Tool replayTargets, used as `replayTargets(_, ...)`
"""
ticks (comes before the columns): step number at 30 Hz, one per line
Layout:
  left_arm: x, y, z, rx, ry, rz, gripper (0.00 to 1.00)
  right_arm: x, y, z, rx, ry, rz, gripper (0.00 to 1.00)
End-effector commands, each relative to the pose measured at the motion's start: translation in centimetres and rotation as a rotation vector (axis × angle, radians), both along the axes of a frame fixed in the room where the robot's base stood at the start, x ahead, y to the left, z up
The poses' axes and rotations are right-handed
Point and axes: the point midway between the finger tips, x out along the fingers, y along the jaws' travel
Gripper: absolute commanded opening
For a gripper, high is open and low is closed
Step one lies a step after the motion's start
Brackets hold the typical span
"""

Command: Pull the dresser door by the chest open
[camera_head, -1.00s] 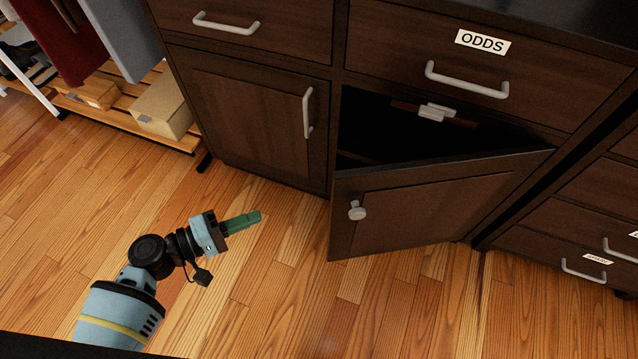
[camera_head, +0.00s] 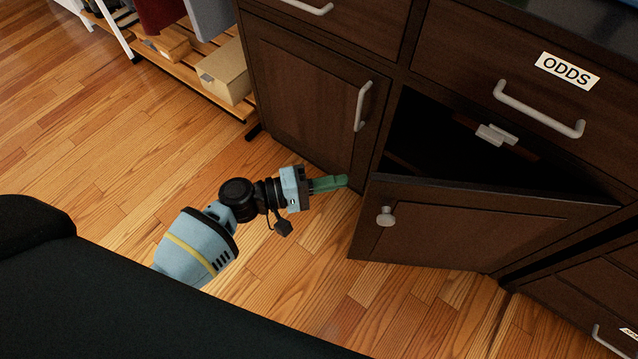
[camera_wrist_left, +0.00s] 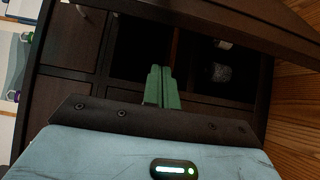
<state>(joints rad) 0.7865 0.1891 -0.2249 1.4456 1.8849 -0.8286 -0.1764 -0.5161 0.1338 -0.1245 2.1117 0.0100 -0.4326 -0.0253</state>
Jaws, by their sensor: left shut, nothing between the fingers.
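The dresser (camera_head: 312,85) is dark brown wood. Its right lower door (camera_head: 455,228), with a round pale knob (camera_head: 386,216), stands partly open, swung out from a dark cavity. The left lower door (camera_head: 318,100) is closed and has a vertical bar handle (camera_head: 362,106). My left gripper (camera_head: 345,181) has green fingers, pressed together and empty. In the head view it is just left of the open door's free edge; whether it touches is unclear. In the left wrist view, the shut fingers (camera_wrist_left: 161,88) point toward the dresser's open interior. My right gripper is not in view.
A drawer labelled ODDS (camera_head: 566,71) is closed above the open door. A low slatted rack (camera_head: 190,75) with a cardboard box (camera_head: 225,78) and hanging clothes stands at the upper left. Wood floor (camera_head: 100,150) is clear left of my arm.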

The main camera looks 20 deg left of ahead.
Motion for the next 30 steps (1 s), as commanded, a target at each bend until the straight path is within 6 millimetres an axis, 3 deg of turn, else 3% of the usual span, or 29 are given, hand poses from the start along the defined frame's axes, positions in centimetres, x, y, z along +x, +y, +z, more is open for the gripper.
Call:
replayTargets(8, 2.4, -3.8, 0.0, -0.001, -0.001, -0.001, 0.0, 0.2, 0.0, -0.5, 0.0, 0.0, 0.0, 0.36)
replayTargets(18, -1.1, -4.6, 0.0, 0.001, 0.0, -0.001, 0.0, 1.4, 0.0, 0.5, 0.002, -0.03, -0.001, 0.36)
replayTargets(30, -1.6, -4.6, 0.0, 0.001, -0.001, 0.0, 0.0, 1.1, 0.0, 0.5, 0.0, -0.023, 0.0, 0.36)
